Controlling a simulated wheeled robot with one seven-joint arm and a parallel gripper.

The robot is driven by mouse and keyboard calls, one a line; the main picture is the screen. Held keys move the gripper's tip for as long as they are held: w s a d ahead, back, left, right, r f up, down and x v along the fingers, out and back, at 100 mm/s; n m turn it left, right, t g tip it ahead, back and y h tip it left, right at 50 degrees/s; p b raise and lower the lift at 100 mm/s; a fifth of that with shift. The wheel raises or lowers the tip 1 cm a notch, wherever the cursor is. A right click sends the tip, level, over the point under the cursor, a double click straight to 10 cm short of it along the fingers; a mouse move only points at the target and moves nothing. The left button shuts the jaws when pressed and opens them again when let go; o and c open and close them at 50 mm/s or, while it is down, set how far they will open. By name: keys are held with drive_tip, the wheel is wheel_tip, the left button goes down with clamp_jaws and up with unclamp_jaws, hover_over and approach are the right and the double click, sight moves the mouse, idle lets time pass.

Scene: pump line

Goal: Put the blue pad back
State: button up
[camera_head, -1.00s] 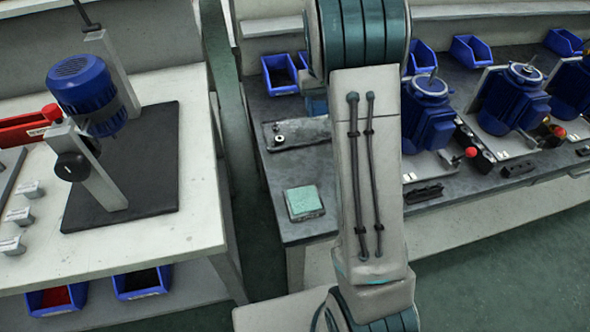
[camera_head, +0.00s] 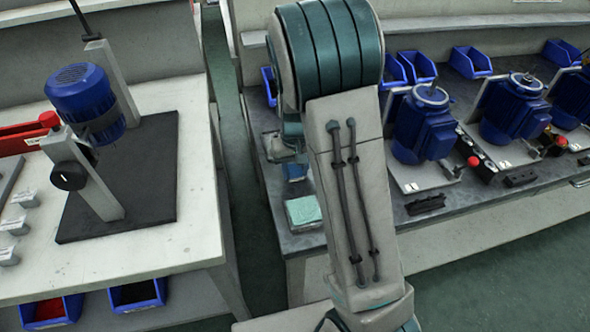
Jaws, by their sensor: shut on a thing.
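The blue pad (camera_head: 296,172) shows as a small blue patch just below my wrist, over the right-hand bench. My gripper (camera_head: 294,158) is mostly hidden behind my own arm. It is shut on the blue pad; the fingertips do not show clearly. A pale teal pad (camera_head: 303,211) lies on the bench near its front left corner, just below the blue pad in the picture. Whether the blue pad touches the bench cannot be told.
A grey plate (camera_head: 273,147) shows partly left of my wrist. Blue motors (camera_head: 424,125) on plates and blue bins (camera_head: 471,62) stand on the bench to the right. The left table (camera_head: 160,225) holds a motor stand (camera_head: 95,185). A floor gap separates the benches.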

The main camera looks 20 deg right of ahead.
sight(295, 168)
drive_tip(key=shift+f, duration=0.1)
drive_tip(key=shift+f, duration=0.15)
drive_tip(key=o, duration=0.9)
drive_tip(key=shift+o, duration=0.2)
wheel_tip(295, 168, up, 11)
drive_tip(key=p, duration=0.2)
drive_tip(key=s+r+t, duration=0.1)
drive_tip(key=s+r, duration=0.2)
drive_tip(key=s, duration=0.7)
drive_tip(key=s+r+t, duration=0.1)
drive_tip(key=s+r, duration=0.2)
drive_tip(key=s, duration=0.7)
drive_tip(key=shift+s+a, duration=0.2)
drive_tip(key=shift+s, duration=0.1)
